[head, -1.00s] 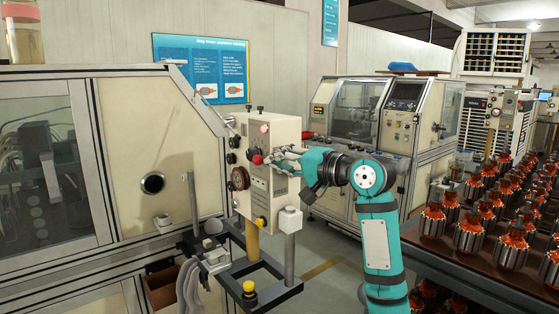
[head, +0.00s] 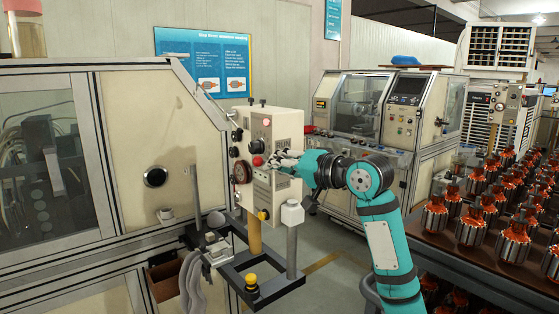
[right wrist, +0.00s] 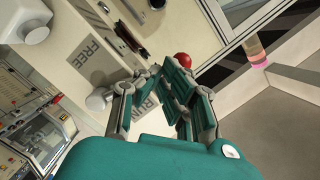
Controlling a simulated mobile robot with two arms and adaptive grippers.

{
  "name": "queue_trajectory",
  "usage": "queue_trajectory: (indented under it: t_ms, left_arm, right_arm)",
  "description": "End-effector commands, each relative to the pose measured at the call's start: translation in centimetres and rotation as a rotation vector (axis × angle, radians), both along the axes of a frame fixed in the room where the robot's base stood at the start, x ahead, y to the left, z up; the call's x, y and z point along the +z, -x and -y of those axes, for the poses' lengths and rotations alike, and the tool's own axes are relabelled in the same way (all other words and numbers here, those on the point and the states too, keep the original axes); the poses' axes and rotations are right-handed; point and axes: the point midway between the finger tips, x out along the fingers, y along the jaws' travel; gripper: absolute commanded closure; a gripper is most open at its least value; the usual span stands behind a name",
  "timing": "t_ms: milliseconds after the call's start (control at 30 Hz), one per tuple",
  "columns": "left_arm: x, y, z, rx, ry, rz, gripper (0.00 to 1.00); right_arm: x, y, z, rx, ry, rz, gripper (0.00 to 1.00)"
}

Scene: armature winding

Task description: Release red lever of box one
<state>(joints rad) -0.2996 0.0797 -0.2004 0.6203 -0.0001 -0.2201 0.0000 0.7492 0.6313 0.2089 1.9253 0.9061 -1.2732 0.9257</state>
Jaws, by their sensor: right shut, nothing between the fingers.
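The cream control box (head: 268,190) stands on a post beside the large machine at left. A red ball knob (head: 257,160) sits on its edge; it also shows in the right wrist view (right wrist: 183,59), just beyond the fingertips. I cannot tell how the lever under it is set. My right gripper (head: 273,162) is beside the box, close to the red knob. In the right wrist view the gripper (right wrist: 160,72) is shut and holds nothing. The fingers partly cover the box face, where the words FREE and RUN show. My left gripper is not in view.
A yellow-capped button (head: 251,283) stands on the dark frame (head: 270,292) below the box. A second machine (head: 380,120) stands behind. A table with several copper-wound armatures (head: 470,225) is at right. Floor shows between them.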

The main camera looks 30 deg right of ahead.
Motion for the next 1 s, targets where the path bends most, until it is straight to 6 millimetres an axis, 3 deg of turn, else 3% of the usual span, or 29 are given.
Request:
queue_trajectory:
  t_ms: [1000]
  left_arm:
    - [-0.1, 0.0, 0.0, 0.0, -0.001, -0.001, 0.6]
  right_arm:
    - [-3.7, 0.0, -0.3, 0.0, 0.428, 0.029, 1.0]
